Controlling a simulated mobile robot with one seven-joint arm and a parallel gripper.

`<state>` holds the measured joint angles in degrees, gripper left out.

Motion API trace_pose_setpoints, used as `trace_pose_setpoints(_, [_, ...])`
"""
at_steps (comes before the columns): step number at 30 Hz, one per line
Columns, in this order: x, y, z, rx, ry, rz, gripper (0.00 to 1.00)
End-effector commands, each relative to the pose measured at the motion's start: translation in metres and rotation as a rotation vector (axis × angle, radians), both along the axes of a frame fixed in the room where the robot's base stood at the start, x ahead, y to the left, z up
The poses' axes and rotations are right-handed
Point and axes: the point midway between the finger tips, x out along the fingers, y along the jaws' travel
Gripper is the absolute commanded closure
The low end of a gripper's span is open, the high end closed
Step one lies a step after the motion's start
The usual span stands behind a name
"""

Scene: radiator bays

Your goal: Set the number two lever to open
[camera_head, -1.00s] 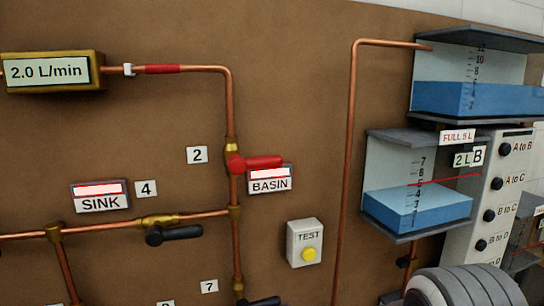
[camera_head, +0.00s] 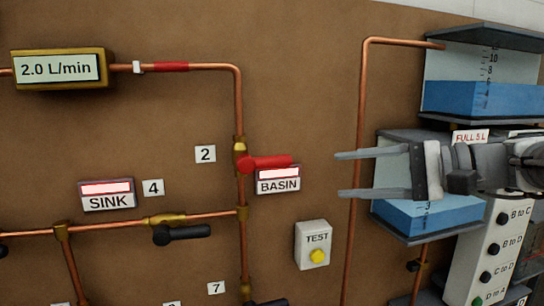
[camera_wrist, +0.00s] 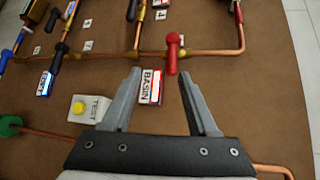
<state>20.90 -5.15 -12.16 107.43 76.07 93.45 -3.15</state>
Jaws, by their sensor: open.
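The number two lever (camera_head: 266,162) is red and sits on a brass valve in a vertical copper pipe, beside the label 2 (camera_head: 205,153). In the head view its handle points right, across the pipe. In the wrist view the red lever (camera_wrist: 173,55) lies ahead, beyond the fingertips. My gripper (camera_head: 340,174) is open and empty, to the right of the lever and apart from it. In the wrist view my gripper (camera_wrist: 159,75) has its fingers spread, with the BASIN sign (camera_wrist: 151,87) showing between them.
A BASIN sign (camera_head: 278,180) sits just below the lever. A TEST box (camera_head: 312,246) with a yellow button is lower right. Another lever (camera_head: 182,234), black, is at label 4 (camera_head: 153,187). A vertical copper pipe (camera_head: 358,110) and water tanks (camera_head: 480,98) stand at the right.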

Motion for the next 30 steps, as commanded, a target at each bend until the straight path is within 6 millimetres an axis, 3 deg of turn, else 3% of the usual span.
trace_pose_setpoints(3, [0.01, -0.015, 0.014, 0.034, -0.05, -0.021, 0.41])
trace_pose_setpoints(8, [0.016, -0.01, 0.016, 0.043, -0.068, -0.025, 0.41])
trace_pose_setpoints(30, [0.083, 0.118, -0.005, 0.042, -0.064, -0.023, 0.41])
